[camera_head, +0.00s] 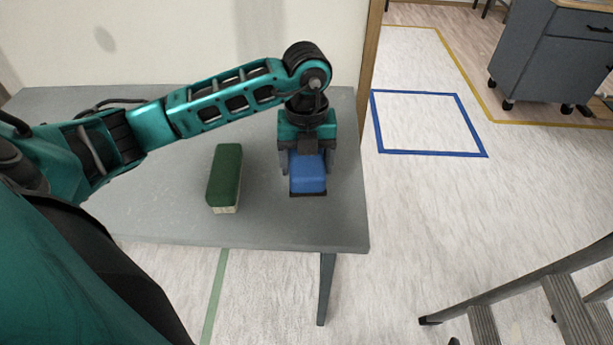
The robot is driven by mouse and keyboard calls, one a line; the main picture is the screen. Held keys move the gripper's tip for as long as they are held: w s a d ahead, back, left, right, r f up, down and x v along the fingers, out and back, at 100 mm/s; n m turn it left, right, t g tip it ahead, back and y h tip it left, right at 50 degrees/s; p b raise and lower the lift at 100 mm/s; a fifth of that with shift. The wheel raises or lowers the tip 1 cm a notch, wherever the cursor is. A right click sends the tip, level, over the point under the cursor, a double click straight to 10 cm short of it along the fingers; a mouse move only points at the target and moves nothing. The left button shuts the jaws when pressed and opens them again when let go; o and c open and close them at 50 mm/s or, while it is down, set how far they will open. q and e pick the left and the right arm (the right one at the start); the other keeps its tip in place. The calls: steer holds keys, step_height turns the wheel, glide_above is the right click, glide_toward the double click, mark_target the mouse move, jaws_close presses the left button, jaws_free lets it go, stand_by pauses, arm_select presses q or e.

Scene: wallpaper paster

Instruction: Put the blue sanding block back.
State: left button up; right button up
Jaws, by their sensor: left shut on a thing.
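The blue sanding block (308,174) is at the right part of the grey table (265,229). My left gripper (307,160) comes down on it from above, with its fingers on either side, and is shut on it. The block's far end is hidden under the gripper. I cannot tell whether the block rests on the tabletop or is held just above it. My right gripper is not in view.
A green block (225,178) with a pale underside lies on the table, left of the blue one. A ladder (540,290) stands at the lower right. A grey wheeled cabinet (545,55) is at the upper right. Blue tape (428,93) marks a clear floor square.

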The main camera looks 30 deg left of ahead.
mark_target(308, 158)
arm_select(q)
step_height(308, 158, down, 4)
steer(key=shift+f, duration=0.1)
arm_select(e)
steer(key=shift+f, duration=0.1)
arm_select(q)
steer(key=shift+f, duration=0.2)
steer(key=o, duration=1.1)
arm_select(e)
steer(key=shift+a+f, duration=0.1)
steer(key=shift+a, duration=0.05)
arm_select(q)
steer(key=shift+b, duration=0.3)
step_height(308, 158, up, 12)
steer(key=shift+d+f+p, duration=0.1)
steer(key=shift+d+p, duration=0.05)
steer(key=shift+p, duration=0.6)
steer(key=shift+r, duration=0.6)
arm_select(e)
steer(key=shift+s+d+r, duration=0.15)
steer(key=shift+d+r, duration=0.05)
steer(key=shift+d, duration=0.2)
